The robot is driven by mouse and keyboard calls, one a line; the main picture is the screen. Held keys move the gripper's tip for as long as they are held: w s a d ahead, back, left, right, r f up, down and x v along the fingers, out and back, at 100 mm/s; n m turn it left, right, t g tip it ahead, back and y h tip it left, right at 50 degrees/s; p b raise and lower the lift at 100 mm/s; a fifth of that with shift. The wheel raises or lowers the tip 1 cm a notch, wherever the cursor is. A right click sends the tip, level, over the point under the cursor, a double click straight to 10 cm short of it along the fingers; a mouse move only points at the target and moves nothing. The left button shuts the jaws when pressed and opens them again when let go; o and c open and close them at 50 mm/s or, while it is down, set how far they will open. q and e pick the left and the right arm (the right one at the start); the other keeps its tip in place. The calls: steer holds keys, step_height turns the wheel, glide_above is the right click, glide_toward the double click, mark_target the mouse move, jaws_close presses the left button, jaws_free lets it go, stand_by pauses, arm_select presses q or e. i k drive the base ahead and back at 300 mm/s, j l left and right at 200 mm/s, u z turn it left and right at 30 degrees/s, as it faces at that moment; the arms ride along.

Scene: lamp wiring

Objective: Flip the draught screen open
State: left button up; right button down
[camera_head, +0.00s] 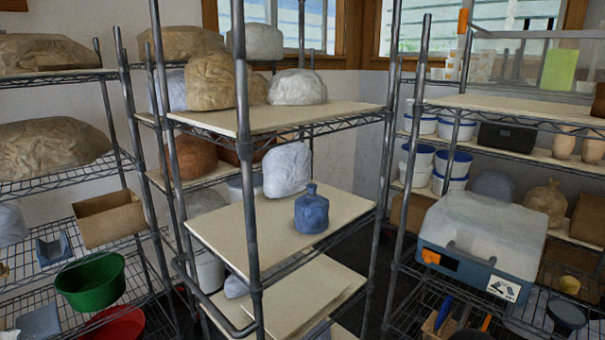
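A blue-grey box-shaped device (460,268) stands on a rack shelf at the right. It has an orange label and a white label on its front. A pale, cloudy cover (484,222) lies over its top and appears closed; it may be the draught screen, but I cannot tell for certain. A dark curved handle (470,256) shows at the front. The inside of the device is hidden. Neither of my grippers is in view.
A wheeled rack (278,215) with pale boards stands in the middle, holding a blue bottle (311,211) and wrapped lumps. Its upright posts are near the device's left side. White tubs (453,162) stand behind the device. A green bowl (91,282) is on the left rack.

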mark_target(463, 23)
steer(key=z, duration=1.35)
steer(key=i+u, duration=0.35)
steer(key=i, duration=0.65)
